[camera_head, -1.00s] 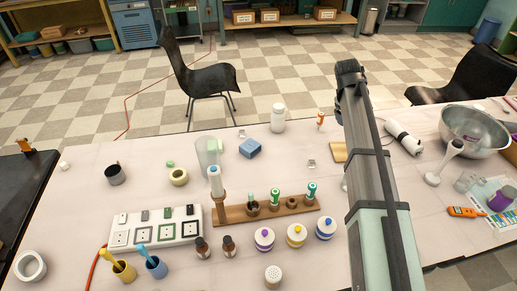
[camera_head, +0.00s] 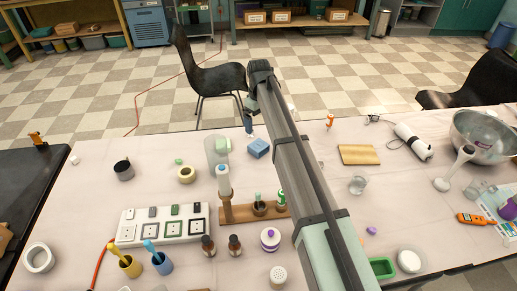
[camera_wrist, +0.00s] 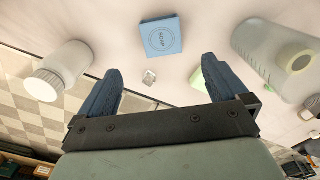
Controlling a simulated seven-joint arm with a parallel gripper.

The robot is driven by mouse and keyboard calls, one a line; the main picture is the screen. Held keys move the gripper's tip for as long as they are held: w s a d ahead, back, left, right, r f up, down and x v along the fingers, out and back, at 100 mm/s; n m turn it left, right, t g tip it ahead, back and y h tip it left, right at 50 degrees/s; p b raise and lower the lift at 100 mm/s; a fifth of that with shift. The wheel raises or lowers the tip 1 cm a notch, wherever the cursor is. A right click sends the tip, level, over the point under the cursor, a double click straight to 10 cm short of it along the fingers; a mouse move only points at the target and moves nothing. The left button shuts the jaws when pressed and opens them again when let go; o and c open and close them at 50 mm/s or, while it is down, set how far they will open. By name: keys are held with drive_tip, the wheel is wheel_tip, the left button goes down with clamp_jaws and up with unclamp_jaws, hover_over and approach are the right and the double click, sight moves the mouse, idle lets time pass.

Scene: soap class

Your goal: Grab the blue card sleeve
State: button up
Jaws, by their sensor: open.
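The blue card sleeve (camera_head: 258,148) is a small blue box on the white table, near its far edge. In the head view one dark fingertip (camera_head: 248,126) shows just behind the sleeve; the rest of my gripper is hard to make out there.
A white bottle (camera_wrist: 66,65) stands left of my fingers in the wrist view. A clear container (camera_head: 217,150) stands close left of the sleeve in the head view. A wooden rack (camera_head: 240,213) stands nearer the front.

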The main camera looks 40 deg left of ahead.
hover_over(259, 145)
wheel_tip(259, 145, down, 7)
drive_tip(key=shift+w+a+f, duration=0.1)
drive_tip(key=shift+w, duration=0.05)
drive_tip(key=shift+s+f, duration=0.2)
drive_tip(key=shift+f, duration=2.35)
drive_tip(key=shift+c, duration=0.5)
drive_tip(key=c, duration=0.9)
